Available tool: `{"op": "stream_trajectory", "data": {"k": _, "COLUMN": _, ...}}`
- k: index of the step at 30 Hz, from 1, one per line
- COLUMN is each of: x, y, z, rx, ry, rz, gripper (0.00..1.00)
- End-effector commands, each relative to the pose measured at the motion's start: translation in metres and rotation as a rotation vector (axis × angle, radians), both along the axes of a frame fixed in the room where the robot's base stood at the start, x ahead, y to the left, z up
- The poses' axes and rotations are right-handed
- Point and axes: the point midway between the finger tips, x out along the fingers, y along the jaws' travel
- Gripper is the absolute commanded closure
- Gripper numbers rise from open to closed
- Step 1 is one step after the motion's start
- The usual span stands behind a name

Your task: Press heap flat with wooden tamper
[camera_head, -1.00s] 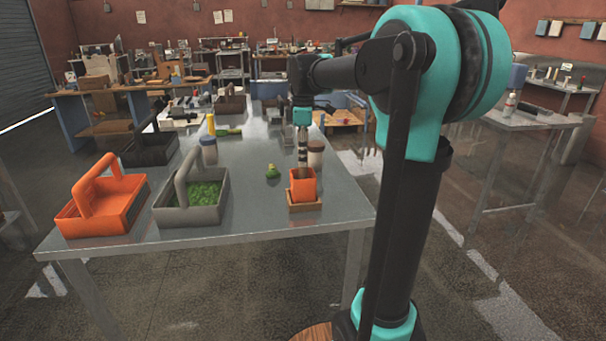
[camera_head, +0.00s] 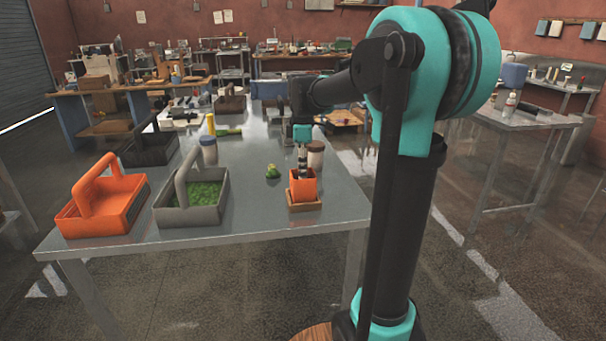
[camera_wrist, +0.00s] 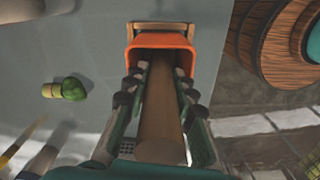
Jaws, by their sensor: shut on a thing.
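An orange square container (camera_head: 303,185) stands on a small wooden tray (camera_head: 304,206) near the front right of the metal table. In the wrist view the orange rim (camera_wrist: 160,38) surrounds the far end of the wooden tamper (camera_wrist: 161,105). My gripper (camera_head: 302,172) points down at the container's mouth and is shut on the tamper, whose shaft runs between the fingers. The tamper's lower end is inside the container, out of sight.
A grey caddy (camera_head: 190,212) with green contents and an orange caddy (camera_head: 100,212) stand left. A small green item (camera_head: 272,171) lies left of the container. The table's right edge is near.

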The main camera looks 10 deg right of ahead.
Motion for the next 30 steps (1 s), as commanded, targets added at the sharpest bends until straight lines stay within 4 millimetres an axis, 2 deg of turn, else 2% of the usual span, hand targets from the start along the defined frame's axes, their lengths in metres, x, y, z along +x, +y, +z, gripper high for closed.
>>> {"op": "stream_trajectory", "data": {"k": 10, "x": 0.0, "y": 0.0, "z": 0.005, "rx": 0.0, "ry": 0.0, "rz": 0.0, "gripper": 1.0}}
{"op": "stream_trajectory", "data": {"k": 30, "x": 0.0, "y": 0.0, "z": 0.047, "rx": 0.0, "ry": 0.0, "rz": 0.0, "gripper": 1.0}}
